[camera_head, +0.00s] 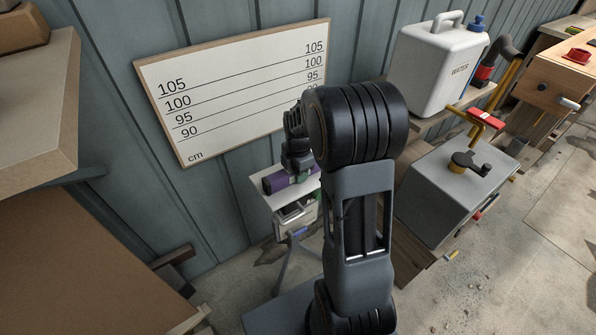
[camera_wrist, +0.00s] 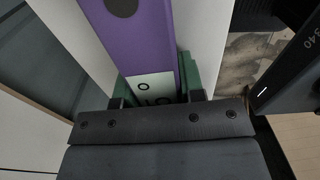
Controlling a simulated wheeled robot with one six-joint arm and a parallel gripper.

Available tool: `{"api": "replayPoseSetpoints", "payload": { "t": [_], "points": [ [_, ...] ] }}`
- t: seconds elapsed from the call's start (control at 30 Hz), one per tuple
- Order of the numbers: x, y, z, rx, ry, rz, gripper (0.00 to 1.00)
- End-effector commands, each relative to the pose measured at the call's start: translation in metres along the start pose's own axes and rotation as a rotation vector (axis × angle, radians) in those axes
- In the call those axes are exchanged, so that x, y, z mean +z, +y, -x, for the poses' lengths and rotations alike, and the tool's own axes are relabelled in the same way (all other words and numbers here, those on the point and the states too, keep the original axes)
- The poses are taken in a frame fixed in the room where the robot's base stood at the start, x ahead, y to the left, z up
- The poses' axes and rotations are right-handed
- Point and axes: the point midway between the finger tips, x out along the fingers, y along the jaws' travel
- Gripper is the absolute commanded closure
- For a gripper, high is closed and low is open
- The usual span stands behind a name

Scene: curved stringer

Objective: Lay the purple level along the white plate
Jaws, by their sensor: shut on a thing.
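The purple level (camera_head: 280,181) is at the white plate (camera_head: 260,171), partly behind my arm in the head view. In the wrist view the purple level (camera_wrist: 140,40) runs lengthwise between my fingers, with a pale marked end patch close to the palm. White surface of the plate (camera_wrist: 208,30) shows beside it. My gripper (camera_wrist: 155,85) is shut on the level, with a green pad on each side. In the head view my gripper (camera_head: 300,165) is above the plate, mostly dark and small. I cannot tell whether the level touches the plate.
A height board (camera_head: 235,95) with cm lines is on the wall behind. A tray of small items (camera_head: 297,212) is below the plate. A water canister (camera_head: 440,68) and a grey box (camera_head: 455,195) stand right. A brown bench (camera_head: 40,90) is left.

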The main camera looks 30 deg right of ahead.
Motion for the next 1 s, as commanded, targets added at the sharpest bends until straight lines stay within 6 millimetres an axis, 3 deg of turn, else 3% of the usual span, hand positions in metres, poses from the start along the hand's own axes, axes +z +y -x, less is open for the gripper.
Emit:
{"api": "replayPoseSetpoints", "payload": {
  "t": [0.3,0.63,0.77,1.0],
  "points": [
    [0.0,0.0,0.0,0.0,0.0,0.0,0.35],
    [0.0,0.0,0.005,0.001,0.0,0.0,0.34],
    [0.0,0.001,0.022,0.003,-0.001,0.0,0.34],
    [0.0,0.001,0.072,0.004,-0.002,-0.001,0.34]
  ]
}}
